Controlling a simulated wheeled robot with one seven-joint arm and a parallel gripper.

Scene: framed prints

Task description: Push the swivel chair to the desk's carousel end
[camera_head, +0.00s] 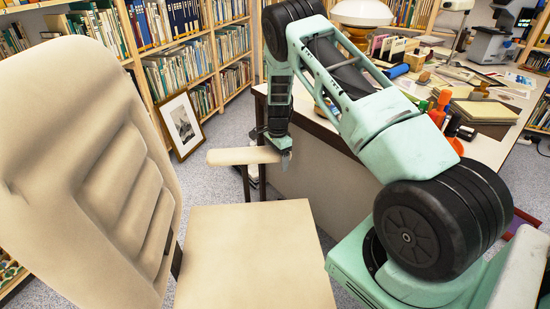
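The cream swivel chair (255,255) stands close in front at the left, with its tall padded back (85,165) on the left and its seat facing right. Its one visible armrest (243,156) points toward the desk. The desk (325,170) has a pale side panel and a cluttered top. My gripper (285,154) hangs down at the right end of the armrest, touching or very near it. Its fingers are small and partly hidden, so their opening is unclear. Which end of the desk holds a carousel I cannot tell.
Bookshelves (200,50) line the back and left. A framed print (182,125) leans against the shelf. The desk top bears a lamp (362,12), a microscope (492,42), bottles and papers. Grey carpet (225,130) is clear between chair and shelves.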

